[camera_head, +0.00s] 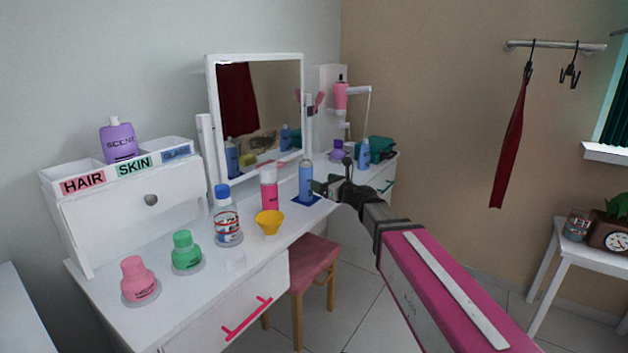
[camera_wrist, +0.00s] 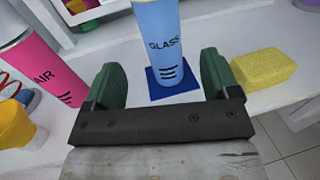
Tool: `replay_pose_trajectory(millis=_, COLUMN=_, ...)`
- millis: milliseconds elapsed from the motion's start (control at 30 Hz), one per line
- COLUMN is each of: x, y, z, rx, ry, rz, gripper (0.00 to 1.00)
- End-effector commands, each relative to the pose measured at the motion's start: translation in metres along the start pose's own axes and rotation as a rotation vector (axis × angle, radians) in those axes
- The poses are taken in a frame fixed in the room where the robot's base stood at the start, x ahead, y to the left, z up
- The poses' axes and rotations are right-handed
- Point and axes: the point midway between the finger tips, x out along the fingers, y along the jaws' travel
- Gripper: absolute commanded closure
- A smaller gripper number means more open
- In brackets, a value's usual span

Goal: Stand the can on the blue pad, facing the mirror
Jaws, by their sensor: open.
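The blue can (camera_head: 306,182) stands upright on the dark blue pad (camera_head: 307,200) on the white dressing table, in front of the mirror (camera_head: 262,110). In the wrist view the can (camera_wrist: 166,45) shows its GLASS lettering toward the wrist camera, and its base rests on the pad (camera_wrist: 154,90). The can's top is cut off there. My gripper (camera_wrist: 162,80) is open, its green fingers to either side of the can with visible gaps. In the head view my gripper (camera_head: 325,187) is just right of the can.
A yellow sponge (camera_wrist: 262,70) lies right of the pad in the wrist view. A stool (camera_head: 305,262) stands below the table's front edge.

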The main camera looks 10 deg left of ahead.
Motion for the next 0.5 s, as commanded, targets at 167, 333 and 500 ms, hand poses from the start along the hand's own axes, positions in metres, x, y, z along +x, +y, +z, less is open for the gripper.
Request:
replay_pose_trajectory(millis=167, x=-0.022, y=0.001, z=0.0, rx=0.0, ry=0.0, rz=0.001, gripper=0.19)
replay_pose_trajectory(millis=333, x=-0.025, y=0.0, z=-0.001, rx=-0.009, ry=0.004, rz=0.002, gripper=0.19)
replay_pose_trajectory(millis=500, x=-0.04, y=-0.002, z=-0.023, rx=-0.164, ry=0.076, rz=0.03, gripper=0.19)
